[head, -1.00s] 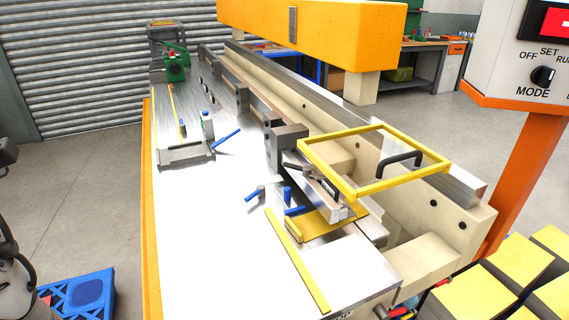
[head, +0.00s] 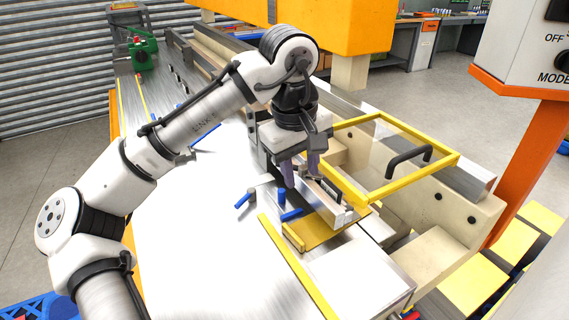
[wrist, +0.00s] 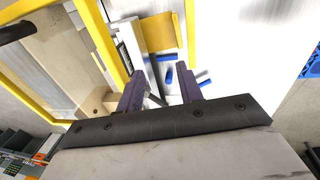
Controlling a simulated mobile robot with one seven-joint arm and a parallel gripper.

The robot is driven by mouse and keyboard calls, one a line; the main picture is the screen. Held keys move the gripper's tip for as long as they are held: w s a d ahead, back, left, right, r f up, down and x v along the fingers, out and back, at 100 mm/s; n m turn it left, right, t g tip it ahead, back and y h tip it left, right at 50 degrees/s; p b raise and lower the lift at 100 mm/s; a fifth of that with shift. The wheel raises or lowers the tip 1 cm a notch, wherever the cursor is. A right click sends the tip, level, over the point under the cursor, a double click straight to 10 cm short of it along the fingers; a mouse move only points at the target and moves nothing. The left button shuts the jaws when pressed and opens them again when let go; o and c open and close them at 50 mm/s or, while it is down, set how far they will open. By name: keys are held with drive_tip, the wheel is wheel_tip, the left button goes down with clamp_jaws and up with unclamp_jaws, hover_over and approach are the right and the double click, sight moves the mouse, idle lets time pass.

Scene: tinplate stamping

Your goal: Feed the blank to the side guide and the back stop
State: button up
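A gold flat sheet (head: 330,232), which looks like the blank, lies at the near end of the press bed, partly under a metal bar (head: 340,212). A raised yellow edge (head: 294,238) stands at its left side. The sheet also shows at the top of the wrist view (wrist: 160,32). My gripper (head: 301,172) points down above the bed, behind the sheet and left of the yellow-framed guard. Its purple fingers are apart in the wrist view (wrist: 160,90), with nothing clearly held between them. I cannot make out for sure which parts are the side guide and back stop.
The yellow-framed guard (head: 410,178) with a black handle is close to my gripper's right. A yellow strip (head: 296,268) lies on the table.

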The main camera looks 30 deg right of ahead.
sight(293, 233)
drive_tip(key=shift+n+y, duration=0.3)
drive_tip(key=shift+y, duration=0.6)
drive_tip(key=f, duration=0.5)
drive_tip(key=a+f, duration=0.1)
drive_tip(key=f, duration=0.3)
drive_tip(key=f+p, duration=0.1)
drive_tip(key=f, duration=0.4)
drive_tip(key=shift+s+a+f, duration=0.15)
drive_tip(key=shift+a+f, duration=0.1)
drive_tip(key=shift+f, duration=0.05)
drive_tip(key=shift+c, duration=0.2)
clamp_jaws()
drive_tip(key=shift+m, duration=0.5)
drive_tip(key=shift+r+p, duration=0.1)
drive_tip(key=shift+p, duration=0.5)
drive_tip(key=shift+a, duration=0.4)
drive_tip(key=shift+p, duration=0.3)
